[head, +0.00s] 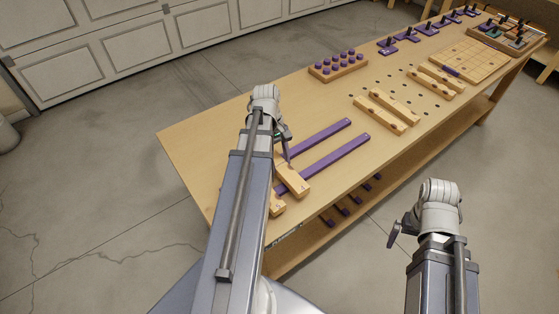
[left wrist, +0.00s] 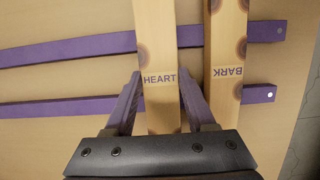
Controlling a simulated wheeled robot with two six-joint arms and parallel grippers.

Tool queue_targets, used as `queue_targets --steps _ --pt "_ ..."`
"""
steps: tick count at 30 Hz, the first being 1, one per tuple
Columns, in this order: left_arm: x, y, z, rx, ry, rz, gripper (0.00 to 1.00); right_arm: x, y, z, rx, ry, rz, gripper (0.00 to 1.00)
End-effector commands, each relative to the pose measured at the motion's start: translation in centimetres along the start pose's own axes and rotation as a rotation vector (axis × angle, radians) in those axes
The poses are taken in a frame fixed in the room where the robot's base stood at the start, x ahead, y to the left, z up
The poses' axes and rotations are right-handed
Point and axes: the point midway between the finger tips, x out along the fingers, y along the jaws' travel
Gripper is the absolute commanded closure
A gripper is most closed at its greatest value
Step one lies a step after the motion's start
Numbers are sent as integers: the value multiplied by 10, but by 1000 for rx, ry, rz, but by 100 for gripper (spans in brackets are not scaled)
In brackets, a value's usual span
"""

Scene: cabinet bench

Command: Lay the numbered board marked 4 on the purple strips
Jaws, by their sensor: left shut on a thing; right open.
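My left gripper (head: 288,157) is shut on a pale wooden board (head: 293,178), with its fingers on both long sides. In the left wrist view this board (left wrist: 158,50) reads HEART and lies across two purple strips. No number 4 can be read on it. A second wooden board (head: 278,208) lies beside it; in the left wrist view this board (left wrist: 225,110) reads BARK. The purple strips (head: 320,135) and (head: 335,158) run across the bench top. My right gripper (head: 398,233) is open and empty, off the bench's front edge.
Farther along the bench (head: 225,125) are wooden blocks (head: 380,112), a block with purple pegs (head: 338,66), a gridded board (head: 470,61) and several purple stands (head: 408,36). Purple pieces (head: 340,209) sit below the front edge. The bench's left end is clear.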

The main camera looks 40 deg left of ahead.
Motion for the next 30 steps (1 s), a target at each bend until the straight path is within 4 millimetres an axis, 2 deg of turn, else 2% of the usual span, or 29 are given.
queue_targets --steps 14,30 --pt "1 0 0 0 0 0 100 1 0 0 0 0 0 0" --pt "10 0 -3 0 0 0 100 11 -1 -1 0 0 0 0"
